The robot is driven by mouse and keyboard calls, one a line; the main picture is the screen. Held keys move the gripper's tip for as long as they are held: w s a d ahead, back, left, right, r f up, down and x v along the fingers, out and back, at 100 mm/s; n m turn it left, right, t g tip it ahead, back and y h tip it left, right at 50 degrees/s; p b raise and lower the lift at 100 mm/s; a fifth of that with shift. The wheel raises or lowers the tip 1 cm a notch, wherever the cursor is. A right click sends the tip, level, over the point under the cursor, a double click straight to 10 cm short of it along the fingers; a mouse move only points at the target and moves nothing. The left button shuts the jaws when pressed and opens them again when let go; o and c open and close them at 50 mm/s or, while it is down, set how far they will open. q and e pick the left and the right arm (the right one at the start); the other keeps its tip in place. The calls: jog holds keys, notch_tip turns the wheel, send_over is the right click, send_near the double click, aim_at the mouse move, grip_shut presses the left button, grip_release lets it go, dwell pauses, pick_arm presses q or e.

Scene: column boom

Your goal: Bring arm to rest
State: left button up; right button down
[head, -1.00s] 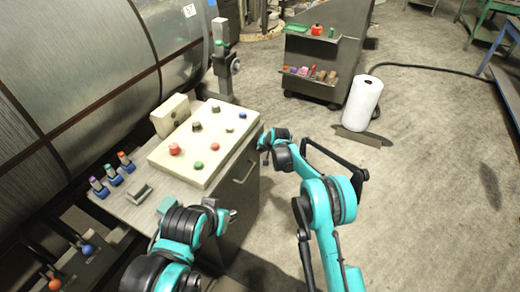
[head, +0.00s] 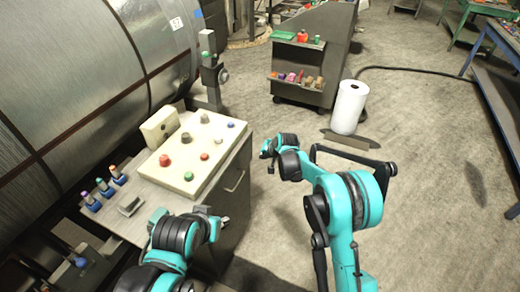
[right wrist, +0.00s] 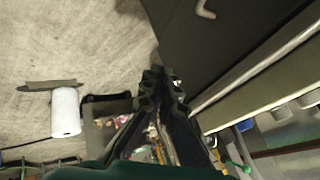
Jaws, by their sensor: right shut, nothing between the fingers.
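My right arm (head: 345,200) is teal and black and reaches in from the bottom right. Its gripper (head: 270,164) hangs over the floor, just right of the control cabinet and apart from it. In the right wrist view the right gripper's fingers (right wrist: 160,82) are together with nothing held, near the dark cabinet side. My left arm (head: 165,240) is folded at the bottom, beside the cabinet's front edge. The left gripper (head: 222,222) shows only small and partly, so its jaws are unclear.
The cream control panel (head: 196,156) with several buttons sits on the cabinet (head: 235,190), left of the right gripper. A white roll (head: 349,107) stands on the floor beyond the right arm. A dark shelf cart (head: 310,60) is behind.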

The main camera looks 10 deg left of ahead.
jog(key=s+d+r+h, duration=0.2)
jog(key=s+d+r, duration=1.4)
jog(key=d+r, duration=0.15)
jog(key=s+d+f+n+h, duration=0.1)
jog(key=s+d, duration=0.4)
jog(key=s, duration=0.7)
jog(key=s+d+f+t+h, duration=0.1)
jog(key=s+d, duration=0.5)
jog(key=s, duration=0.6)
jog(key=shift+s+d+n, duration=0.2)
jog(key=shift+s+n, duration=0.15)
jog(key=shift+n, duration=0.05)
jog(key=shift+w+d, duration=0.1)
